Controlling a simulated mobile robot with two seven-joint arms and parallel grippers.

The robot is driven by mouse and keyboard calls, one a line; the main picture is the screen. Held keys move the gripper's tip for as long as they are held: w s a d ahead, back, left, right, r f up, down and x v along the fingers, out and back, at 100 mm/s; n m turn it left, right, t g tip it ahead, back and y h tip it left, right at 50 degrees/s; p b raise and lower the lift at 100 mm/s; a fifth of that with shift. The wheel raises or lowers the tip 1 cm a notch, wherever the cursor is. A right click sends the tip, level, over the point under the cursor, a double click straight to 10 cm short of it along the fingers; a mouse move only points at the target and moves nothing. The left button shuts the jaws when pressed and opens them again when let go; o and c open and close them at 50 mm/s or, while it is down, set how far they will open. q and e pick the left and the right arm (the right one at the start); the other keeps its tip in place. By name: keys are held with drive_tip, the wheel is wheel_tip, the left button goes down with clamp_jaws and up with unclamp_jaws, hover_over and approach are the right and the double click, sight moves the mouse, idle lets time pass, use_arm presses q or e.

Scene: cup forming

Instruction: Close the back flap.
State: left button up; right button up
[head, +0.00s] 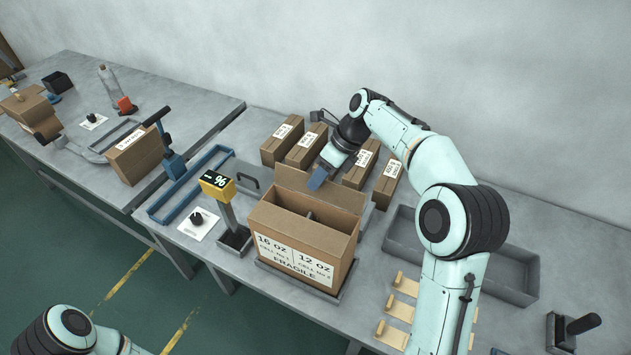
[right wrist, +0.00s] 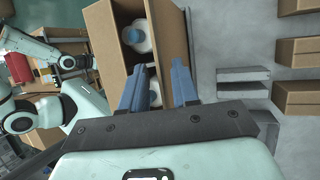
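An open brown carton (head: 300,267) with a "16 oz / 12 oz FRAGILE" label stands on a dark tray on the bench. A divider splits its inside. Its back flap (head: 335,197) stands up and leans outward at the far side; in the right wrist view, the flap (right wrist: 173,38) runs along the carton's right side. White round items (right wrist: 140,36) show inside. My right gripper (head: 318,178) is above the back flap, its blue fingers (right wrist: 158,88) apart with nothing clamped between them. I cannot tell whether a finger touches the flap. My left gripper is out of view.
Several closed labelled cartons (head: 282,141) stand behind the open one. A yellow display post (head: 216,184) stands to its left. A grey bin (head: 520,270) and small wooden holders (head: 398,309) lie to the right. A blue tray frame (head: 190,186) is further left.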

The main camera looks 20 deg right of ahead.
drive_tip(key=shift+x, duration=1.1)
clamp_jaws()
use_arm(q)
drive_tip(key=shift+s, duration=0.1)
